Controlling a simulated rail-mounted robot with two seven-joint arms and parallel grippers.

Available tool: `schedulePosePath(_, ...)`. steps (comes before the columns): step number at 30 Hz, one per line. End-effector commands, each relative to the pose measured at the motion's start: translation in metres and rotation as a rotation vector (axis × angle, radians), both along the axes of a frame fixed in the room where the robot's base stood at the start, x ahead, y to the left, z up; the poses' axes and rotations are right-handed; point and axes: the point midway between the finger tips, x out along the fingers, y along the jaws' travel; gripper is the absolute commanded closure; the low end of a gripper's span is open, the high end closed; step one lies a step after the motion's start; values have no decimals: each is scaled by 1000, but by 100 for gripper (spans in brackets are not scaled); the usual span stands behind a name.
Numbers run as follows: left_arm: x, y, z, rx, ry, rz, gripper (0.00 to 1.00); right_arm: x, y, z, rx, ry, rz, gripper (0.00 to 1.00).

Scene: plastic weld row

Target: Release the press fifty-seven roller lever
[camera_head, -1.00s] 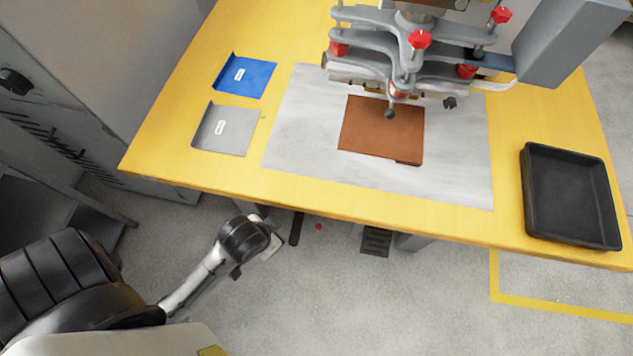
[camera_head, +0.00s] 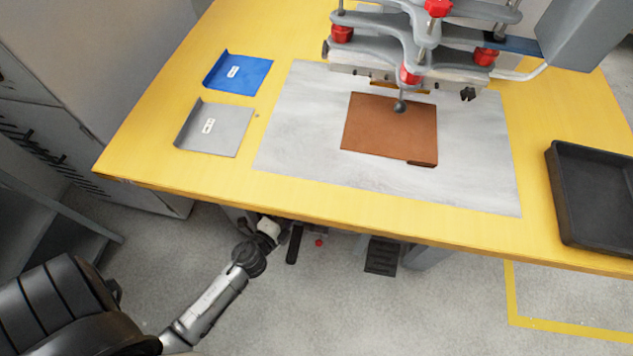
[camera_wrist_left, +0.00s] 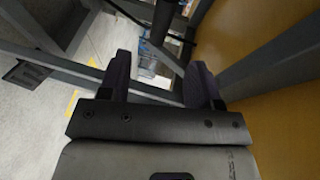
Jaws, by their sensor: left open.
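My left gripper (camera_head: 276,232) is at the table's front edge, low and partly hidden under it. In the left wrist view its two dark fingers (camera_wrist_left: 162,80) are apart with nothing between them. A dark upright bar (camera_head: 295,243) hangs below the table edge just right of the gripper, with a small red knob (camera_head: 319,243) beside it. A dark cylinder (camera_wrist_left: 163,18) shows beyond the fingertips in the wrist view. I cannot tell which of these is the roller lever. The press (camera_head: 410,50) stands over a brown sheet (camera_head: 390,126) on the table. My right gripper is not in view.
Grey frame bars (camera_wrist_left: 250,70) of the table cross close around the fingers. A black pedal (camera_head: 382,256) is on the floor. A blue sheet (camera_head: 250,80), a grey sheet (camera_head: 225,140) and a black tray (camera_head: 592,250) lie on the yellow tabletop (camera_head: 140,150).

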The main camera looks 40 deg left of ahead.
Motion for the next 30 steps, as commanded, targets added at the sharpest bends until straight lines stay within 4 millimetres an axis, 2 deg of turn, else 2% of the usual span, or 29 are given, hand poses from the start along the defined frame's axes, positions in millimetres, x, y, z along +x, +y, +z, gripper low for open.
schedulePosePath(5,12,-6,2,27,-17,-52,42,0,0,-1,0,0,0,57)
schedulePosePath(8,26,-4,0,32,-17,-54,42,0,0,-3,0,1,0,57)
schedulePosePath(21,104,4,-13,29,-17,-51,42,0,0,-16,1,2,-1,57)
schedulePosePath(30,132,8,-16,28,-16,-50,42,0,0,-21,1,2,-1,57)
